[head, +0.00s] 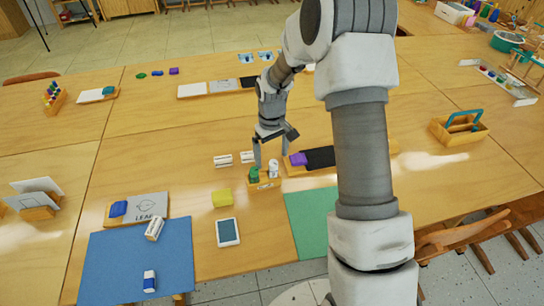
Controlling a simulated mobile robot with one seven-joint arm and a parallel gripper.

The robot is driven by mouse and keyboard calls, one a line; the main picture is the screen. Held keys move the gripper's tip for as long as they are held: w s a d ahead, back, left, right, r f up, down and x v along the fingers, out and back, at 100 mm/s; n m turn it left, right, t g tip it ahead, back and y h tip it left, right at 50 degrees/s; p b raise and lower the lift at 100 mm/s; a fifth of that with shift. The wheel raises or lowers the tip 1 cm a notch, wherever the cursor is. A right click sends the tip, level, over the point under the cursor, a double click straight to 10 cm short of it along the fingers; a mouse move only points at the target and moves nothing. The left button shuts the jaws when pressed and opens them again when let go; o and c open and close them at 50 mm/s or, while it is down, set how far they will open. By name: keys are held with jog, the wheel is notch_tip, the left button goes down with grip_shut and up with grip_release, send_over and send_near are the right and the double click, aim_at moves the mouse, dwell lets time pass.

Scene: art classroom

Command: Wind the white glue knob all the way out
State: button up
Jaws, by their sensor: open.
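A small wooden holder (264,184) stands on the table below my gripper. It bears a green item (254,174) on its left and a small white upright item (274,168) on its right. The white item looks like the glue, but its knob is too small to make out. My gripper (271,160) points down, open, just above and behind the holder. One finger is near the green item and the other is to the right of the white item. I cannot tell whether either finger touches anything.
A yellow block (221,198) and a white-framed tablet (228,232) lie left and in front. White rolls (223,160) lie behind. A purple item (297,159) and a black board (320,157) are close on the right. A green mat (306,222) lies in front.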

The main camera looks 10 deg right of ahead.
jog(key=n, duration=0.3)
dwell(0.5)
jog(key=c, duration=1.4)
jog(key=shift+c, duration=0.2)
